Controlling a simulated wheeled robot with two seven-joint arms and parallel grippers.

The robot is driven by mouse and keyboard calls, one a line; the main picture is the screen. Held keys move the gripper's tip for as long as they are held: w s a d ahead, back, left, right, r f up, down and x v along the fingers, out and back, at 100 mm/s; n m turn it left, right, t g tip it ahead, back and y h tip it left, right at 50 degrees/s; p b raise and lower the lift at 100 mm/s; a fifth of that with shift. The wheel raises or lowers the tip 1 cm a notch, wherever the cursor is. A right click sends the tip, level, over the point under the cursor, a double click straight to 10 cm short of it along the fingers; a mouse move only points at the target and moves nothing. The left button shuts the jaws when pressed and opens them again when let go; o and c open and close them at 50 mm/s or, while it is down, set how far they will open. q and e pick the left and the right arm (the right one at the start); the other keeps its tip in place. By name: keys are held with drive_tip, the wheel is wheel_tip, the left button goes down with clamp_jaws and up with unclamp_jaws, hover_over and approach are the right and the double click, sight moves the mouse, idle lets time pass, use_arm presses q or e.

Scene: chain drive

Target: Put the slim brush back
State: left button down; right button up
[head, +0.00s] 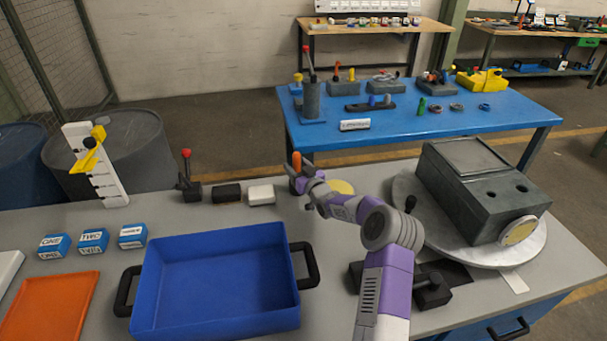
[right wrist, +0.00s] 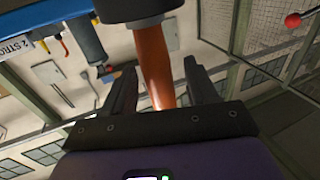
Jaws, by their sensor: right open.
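The slim brush shows as an orange handle (head: 296,161) standing upright over the grey bench in the head view. In the right wrist view the orange handle (right wrist: 154,62) lies between the open fingers, with gaps at its sides. One end of it meets a dark round part (right wrist: 140,8); I cannot tell whether this is a holder or part of the brush. My right gripper (head: 303,180) is open at the handle, and its arm partly hides the lower end. My left gripper is not in view.
A blue tray (head: 146,282) with black handles stands in front. A grey housing (head: 460,190) on a round plate is at right. A yellow disc (head: 342,187) lies close behind my arm.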

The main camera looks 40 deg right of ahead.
drive_tip(key=s+a+p, duration=0.1)
drive_tip(key=s+a, duration=0.1)
drive_tip(key=s, duration=0.9)
drive_tip(key=shift+s+p, duration=0.3)
drive_tip(key=shift+s, duration=0.1)
drive_tip(key=shift+a+f, duration=0.1)
